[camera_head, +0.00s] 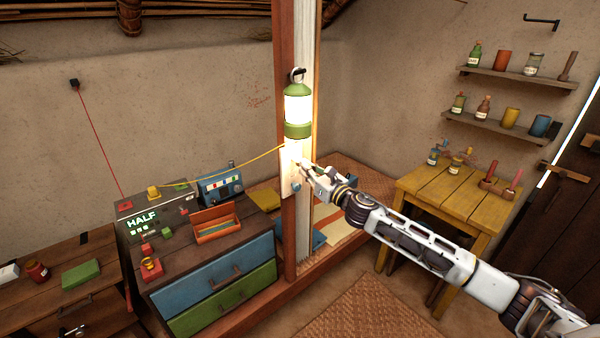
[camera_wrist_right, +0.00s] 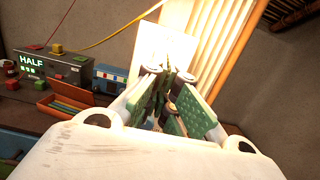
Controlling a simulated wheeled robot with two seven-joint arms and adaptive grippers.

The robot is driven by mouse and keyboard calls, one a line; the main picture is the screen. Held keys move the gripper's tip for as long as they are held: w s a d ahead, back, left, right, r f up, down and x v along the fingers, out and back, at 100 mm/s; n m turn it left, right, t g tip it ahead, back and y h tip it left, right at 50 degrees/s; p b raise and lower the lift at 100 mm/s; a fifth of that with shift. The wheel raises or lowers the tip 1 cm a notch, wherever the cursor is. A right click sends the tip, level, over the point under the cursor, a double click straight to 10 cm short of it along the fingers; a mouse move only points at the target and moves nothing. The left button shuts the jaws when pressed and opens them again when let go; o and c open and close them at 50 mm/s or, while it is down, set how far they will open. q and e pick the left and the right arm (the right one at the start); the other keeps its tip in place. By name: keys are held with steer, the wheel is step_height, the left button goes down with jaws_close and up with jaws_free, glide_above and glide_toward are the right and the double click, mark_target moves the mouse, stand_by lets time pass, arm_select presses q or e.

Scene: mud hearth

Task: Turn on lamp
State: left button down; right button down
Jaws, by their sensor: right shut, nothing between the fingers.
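A green lantern-style lamp (camera_head: 298,108) hangs from a hook on the wooden post, and its white middle glows brightly. Below it a pale switch plate (camera_head: 290,172) is fixed to the post, with a yellow cord running to it from the left. My right gripper (camera_head: 303,168) is shut and empty, its fingertips at the plate. In the right wrist view the fingers (camera_wrist_right: 168,85) lie in front of the pale plate (camera_wrist_right: 150,55); whether they touch it I cannot tell, and they hide any switch there. My left gripper is not in view.
A dark cabinet with a box reading HALF (camera_head: 142,222), a blue device (camera_head: 220,187) and an orange tray (camera_head: 214,226) stands left of the post (camera_head: 303,240). A yellow table (camera_head: 455,190) with bottles stands at right. Shelves (camera_head: 525,80) hang above it.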

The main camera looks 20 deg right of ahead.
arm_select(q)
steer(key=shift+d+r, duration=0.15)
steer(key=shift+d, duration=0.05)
arm_select(e)
steer(key=shift+d+r, duration=0.2)
stand_by(0.3)
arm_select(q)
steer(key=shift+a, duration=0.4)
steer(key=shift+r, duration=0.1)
arm_select(e)
steer(key=shift+d, duration=0.1)
stand_by(0.3)
